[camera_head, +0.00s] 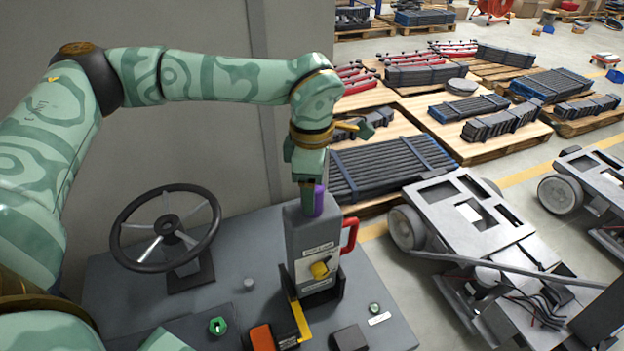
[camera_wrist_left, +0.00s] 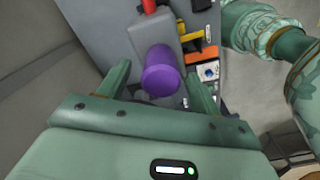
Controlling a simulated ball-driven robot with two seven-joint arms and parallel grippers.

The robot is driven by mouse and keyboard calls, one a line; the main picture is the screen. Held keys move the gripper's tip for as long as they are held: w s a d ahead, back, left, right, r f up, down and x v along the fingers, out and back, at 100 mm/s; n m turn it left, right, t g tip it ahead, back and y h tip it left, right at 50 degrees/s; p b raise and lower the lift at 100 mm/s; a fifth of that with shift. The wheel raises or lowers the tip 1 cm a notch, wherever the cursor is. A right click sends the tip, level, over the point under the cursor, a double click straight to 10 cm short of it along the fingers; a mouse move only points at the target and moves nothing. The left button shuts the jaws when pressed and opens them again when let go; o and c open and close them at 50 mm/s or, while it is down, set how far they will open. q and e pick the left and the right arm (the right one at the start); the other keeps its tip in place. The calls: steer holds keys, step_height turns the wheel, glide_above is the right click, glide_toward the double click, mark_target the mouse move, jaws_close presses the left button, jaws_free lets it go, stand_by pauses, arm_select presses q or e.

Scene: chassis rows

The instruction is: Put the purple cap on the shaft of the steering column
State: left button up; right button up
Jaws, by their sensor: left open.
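The purple cap (camera_head: 319,199) is at the top of an upright grey box (camera_head: 308,240) on the console. My left gripper (camera_head: 312,196) points down at the cap from above. In the left wrist view the cap (camera_wrist_left: 161,72) stands between the two open fingers of that gripper (camera_wrist_left: 160,82), with a gap visible on each side. The steering wheel (camera_head: 165,228) stands to the left on a dark column (camera_head: 190,277). I cannot make out a bare shaft end at its hub. My right gripper is not in view.
The grey console top (camera_head: 235,318) carries an orange block (camera_head: 261,337), a green knob (camera_head: 218,326) and a small grey stub (camera_head: 249,285). The box has a red handle (camera_head: 350,236) and a yellow knob (camera_head: 320,269). A wheeled chassis (camera_head: 470,215) and loaded pallets are at right.

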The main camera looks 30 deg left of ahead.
arm_select(q)
step_height(320, 180, up, 16)
steer(key=shift+r, duration=0.2)
steer(key=shift+f, duration=0.1)
stand_by(0.4)
